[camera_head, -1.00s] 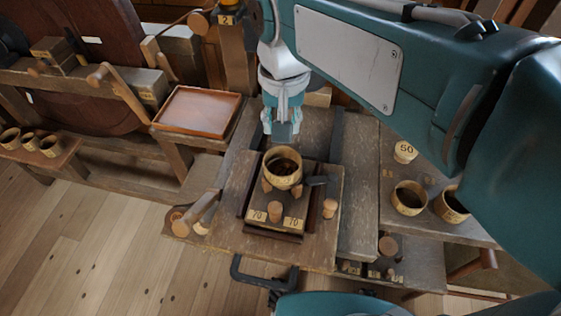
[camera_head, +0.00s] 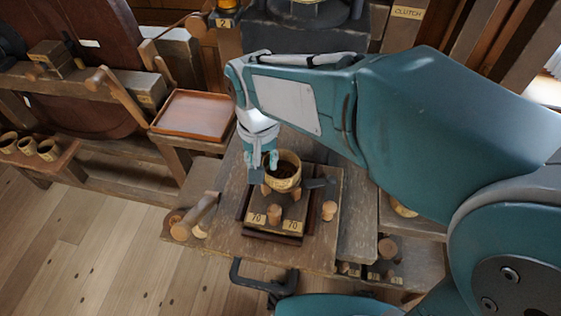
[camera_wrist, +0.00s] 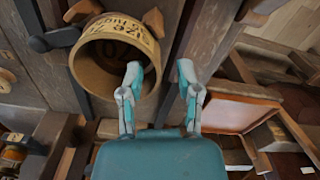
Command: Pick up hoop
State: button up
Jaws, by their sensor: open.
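The hoop (camera_head: 284,184) is a pale wooden ring with dark lettering, held among pegs on a wooden fixture in the middle of the bench in the head view. It also shows in the wrist view (camera_wrist: 122,28), tilted, with its open mouth facing the camera. My gripper (camera_head: 264,168) is open at the hoop's left side. In the wrist view my gripper (camera_wrist: 158,72) has one finger overlapping the hoop's opening and the other outside its wall. I cannot tell whether either finger touches the hoop.
The fixture has blocks marked 70 (camera_head: 275,221) and a dark clamp arm (camera_head: 319,182) right of the hoop. A shallow reddish tray (camera_head: 196,112) stands to the left. Several similar rings (camera_head: 28,147) sit on a shelf at far left. My arm covers much of the right side.

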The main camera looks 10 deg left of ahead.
jog(key=shift+f, duration=0.4)
grip_shut()
jog(key=shift+r, duration=0.1)
